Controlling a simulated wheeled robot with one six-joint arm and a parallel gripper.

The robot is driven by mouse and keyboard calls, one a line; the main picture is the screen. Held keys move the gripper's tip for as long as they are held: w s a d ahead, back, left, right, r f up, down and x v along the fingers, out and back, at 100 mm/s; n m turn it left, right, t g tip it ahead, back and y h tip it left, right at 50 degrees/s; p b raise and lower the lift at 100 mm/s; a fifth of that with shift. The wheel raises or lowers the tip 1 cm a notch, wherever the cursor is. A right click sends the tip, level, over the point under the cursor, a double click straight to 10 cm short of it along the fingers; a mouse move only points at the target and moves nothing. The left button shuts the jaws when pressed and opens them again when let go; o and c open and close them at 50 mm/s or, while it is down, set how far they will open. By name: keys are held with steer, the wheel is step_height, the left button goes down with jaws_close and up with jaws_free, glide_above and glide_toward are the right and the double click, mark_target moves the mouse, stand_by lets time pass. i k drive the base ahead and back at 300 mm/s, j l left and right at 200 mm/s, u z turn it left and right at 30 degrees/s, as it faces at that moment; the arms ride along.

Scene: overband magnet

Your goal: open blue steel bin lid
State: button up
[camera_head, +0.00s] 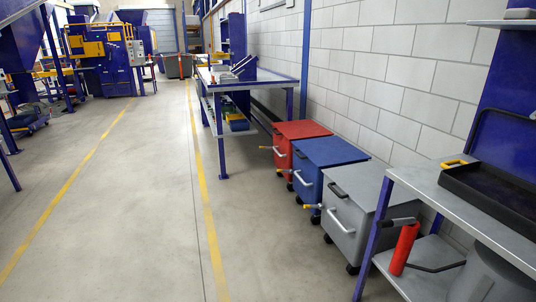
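The blue steel bin (311,186) stands against the white block wall, between a red bin and a grey bin. Its blue lid (331,151) lies flat and looks shut. A small dark handle (300,155) is at the lid's front edge, and a pale bar handle (302,179) is on the bin's front face. The bin's right side is partly hidden by the grey bin. My gripper is not in view.
The red bin (302,130) stands behind and the grey bin (350,230) in front, both closed. A metal workbench (425,190) with a black tray (495,190) is at the right. Another bench (262,76) stands farther back. The concrete floor (150,190) left of the bins is clear.

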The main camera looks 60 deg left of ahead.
mark_target(331, 150)
steer(key=j+u, duration=0.1)
steer(key=u, duration=1.75)
steer(key=i+j, duration=0.2)
steer(key=i, duration=0.6)
steer(key=i+j, duration=0.2)
steer(key=i, duration=0.6)
steer(key=i+j+u, duration=0.1)
steer(key=i, duration=0.7)
steer(key=i+j, duration=0.25)
steer(key=i, duration=0.6)
